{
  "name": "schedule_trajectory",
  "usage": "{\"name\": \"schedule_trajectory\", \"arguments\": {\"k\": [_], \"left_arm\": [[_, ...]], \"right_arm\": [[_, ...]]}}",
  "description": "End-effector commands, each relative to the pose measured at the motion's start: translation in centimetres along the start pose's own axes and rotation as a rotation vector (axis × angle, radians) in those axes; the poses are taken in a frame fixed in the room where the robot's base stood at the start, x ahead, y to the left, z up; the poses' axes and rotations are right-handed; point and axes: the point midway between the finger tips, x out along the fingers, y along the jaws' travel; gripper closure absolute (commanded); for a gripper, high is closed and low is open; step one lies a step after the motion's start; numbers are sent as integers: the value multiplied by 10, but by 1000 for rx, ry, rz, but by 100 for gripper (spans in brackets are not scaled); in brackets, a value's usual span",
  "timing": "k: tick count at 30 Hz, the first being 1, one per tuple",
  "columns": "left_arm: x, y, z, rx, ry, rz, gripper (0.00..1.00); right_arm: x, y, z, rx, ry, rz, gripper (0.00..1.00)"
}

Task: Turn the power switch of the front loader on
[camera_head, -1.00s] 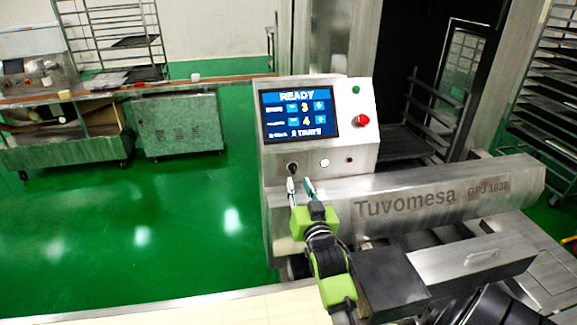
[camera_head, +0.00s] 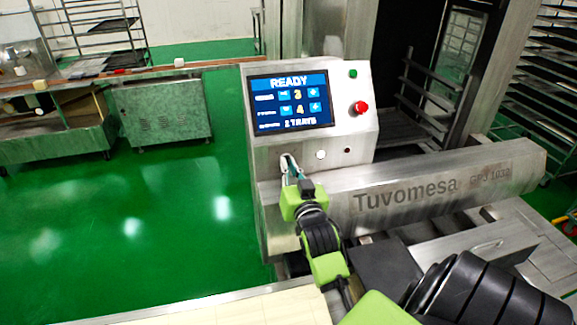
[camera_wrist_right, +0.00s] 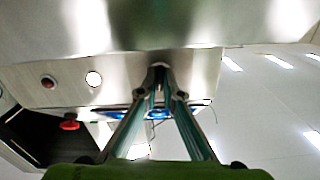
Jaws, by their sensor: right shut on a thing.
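The front loader's control box (camera_head: 264,151) stands at the centre of the head view, with a lit screen (camera_head: 290,101) reading READY. My right gripper (camera_head: 289,163) is at the lower left of the box's front, where the black power switch knob shows in the earlier frame. Its fingers are shut on the switch and hide nearly all of it. In the right wrist view the two fingers (camera_wrist_right: 160,72) come together at the metal panel. Which way the switch is turned cannot be seen. My left gripper is not in view.
A red button (camera_head: 360,107) and a green button (camera_head: 353,73) are right of the screen. A white button (camera_head: 321,155) sits close right of my fingers. The loader's metal housing (camera_head: 440,187), marked Tuvomesa, lies below right. Tray racks and a bench stand behind.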

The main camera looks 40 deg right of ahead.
Motion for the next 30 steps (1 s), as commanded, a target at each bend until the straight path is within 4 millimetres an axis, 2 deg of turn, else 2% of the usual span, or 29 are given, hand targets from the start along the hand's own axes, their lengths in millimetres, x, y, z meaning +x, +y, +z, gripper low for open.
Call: {"name": "schedule_trajectory", "arguments": {"k": [11,30], "left_arm": [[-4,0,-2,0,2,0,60],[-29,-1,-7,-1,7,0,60]], "right_arm": [[1,0,-1,54,0,1,100],[1,-1,-3,501,1,0,100]]}}
